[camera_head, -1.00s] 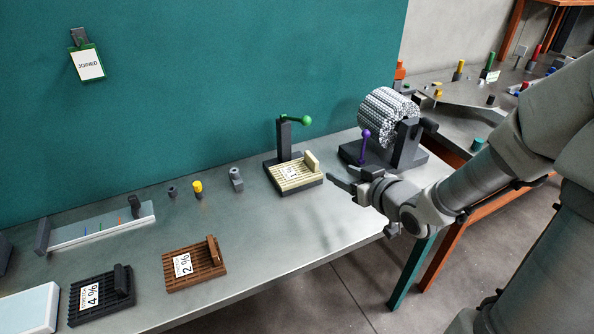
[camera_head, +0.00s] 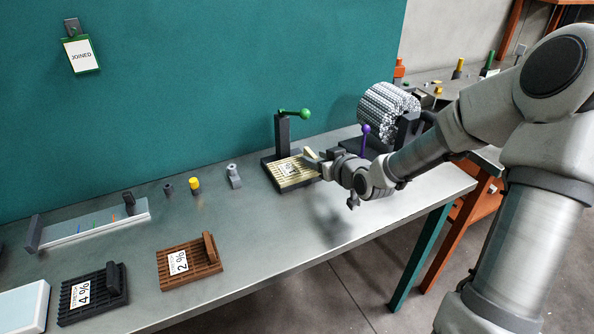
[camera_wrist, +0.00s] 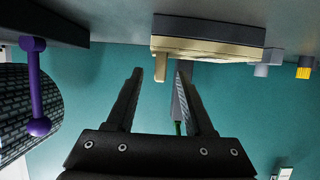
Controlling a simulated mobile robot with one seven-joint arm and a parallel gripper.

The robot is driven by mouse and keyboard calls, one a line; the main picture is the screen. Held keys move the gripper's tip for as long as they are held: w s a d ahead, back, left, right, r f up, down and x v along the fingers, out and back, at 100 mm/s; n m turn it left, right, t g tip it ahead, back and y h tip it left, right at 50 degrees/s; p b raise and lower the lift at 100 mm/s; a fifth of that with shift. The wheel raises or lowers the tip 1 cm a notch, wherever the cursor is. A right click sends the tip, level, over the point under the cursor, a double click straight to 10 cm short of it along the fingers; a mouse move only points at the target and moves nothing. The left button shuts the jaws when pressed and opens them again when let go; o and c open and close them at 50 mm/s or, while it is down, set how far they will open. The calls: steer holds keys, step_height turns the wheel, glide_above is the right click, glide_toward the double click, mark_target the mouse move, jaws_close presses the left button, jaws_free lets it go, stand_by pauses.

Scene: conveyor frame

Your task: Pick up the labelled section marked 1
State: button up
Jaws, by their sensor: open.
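The section marked 1 is a cream slatted piece (camera_head: 286,178) with a white label. It lies flat on a dark base with a post and green knob (camera_head: 305,113). Its upright grip stands on its right side. My gripper (camera_head: 318,160) is open at that side, close to the grip and partly covering it. In the wrist view, which is upside down, the cream section (camera_wrist: 215,32) hangs from the top and its grip (camera_wrist: 161,67) shows between my open fingertips (camera_wrist: 158,72). I cannot tell whether the fingers touch it.
A purple-knobbed lever (camera_head: 365,140) and chain-like belt roll (camera_head: 388,108) stand close behind my gripper. Brown (camera_head: 205,262) and black (camera_head: 75,310) sections lie at front left. A yellow-topped peg (camera_head: 195,185) and grey parts stand left. The bench's middle front is clear.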

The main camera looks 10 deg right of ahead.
mark_target(310, 156)
steer(key=x, duration=0.3)
steer(key=shift+w+f+b, duration=0.1)
steer(key=shift+w+b, duration=0.25)
steer(key=shift+b, duration=0.05)
jaws_close()
